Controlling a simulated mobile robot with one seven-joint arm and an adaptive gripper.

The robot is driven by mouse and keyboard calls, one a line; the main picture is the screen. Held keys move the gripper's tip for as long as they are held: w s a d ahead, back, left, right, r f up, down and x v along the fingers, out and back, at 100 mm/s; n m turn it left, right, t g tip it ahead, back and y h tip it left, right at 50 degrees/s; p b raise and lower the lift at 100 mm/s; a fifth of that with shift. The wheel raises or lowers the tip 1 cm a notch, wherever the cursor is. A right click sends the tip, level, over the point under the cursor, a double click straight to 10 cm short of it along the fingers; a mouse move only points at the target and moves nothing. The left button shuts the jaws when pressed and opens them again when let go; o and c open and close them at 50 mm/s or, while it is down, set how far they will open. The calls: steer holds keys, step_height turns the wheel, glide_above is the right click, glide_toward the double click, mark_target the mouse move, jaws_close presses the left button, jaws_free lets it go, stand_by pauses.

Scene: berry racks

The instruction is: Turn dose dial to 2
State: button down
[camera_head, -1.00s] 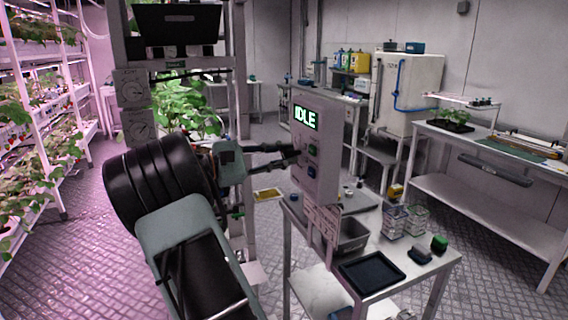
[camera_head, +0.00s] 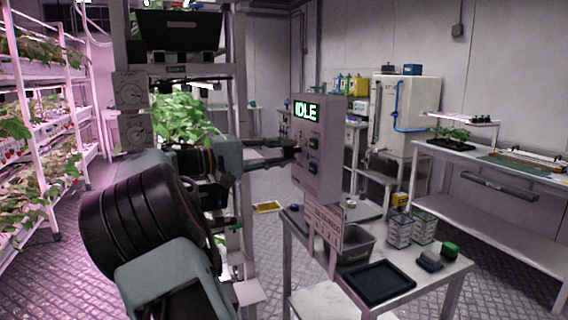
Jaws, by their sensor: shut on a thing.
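A grey control box (camera_head: 319,150) stands on a post, its lit green display (camera_head: 307,111) reading IDLE. My gripper (camera_head: 294,153) reaches in from the left, its dark fingers at the left part of the box's face, below the display. The fingers are shut on a small dark thing there, which looks like the dose dial. The fingers mostly hide it, so its pointer and numbers cannot be read. A green button (camera_head: 314,143) and a blue button (camera_head: 312,169) sit to the right of the fingertips.
A metal table (camera_head: 445,268) below the box holds a black tray (camera_head: 379,282), a grey bin (camera_head: 357,247), clear baskets (camera_head: 399,230) and a green-topped block (camera_head: 449,250). A frame with round gauges (camera_head: 131,91) stands left, behind my arm. Plant racks (camera_head: 75,160) line the far left.

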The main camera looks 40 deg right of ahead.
steer(key=shift+m+b, duration=0.75)
steer(key=shift+m, duration=0.25)
steer(key=c, duration=1.7)
jaws_free()
steer(key=v, duration=1.2)
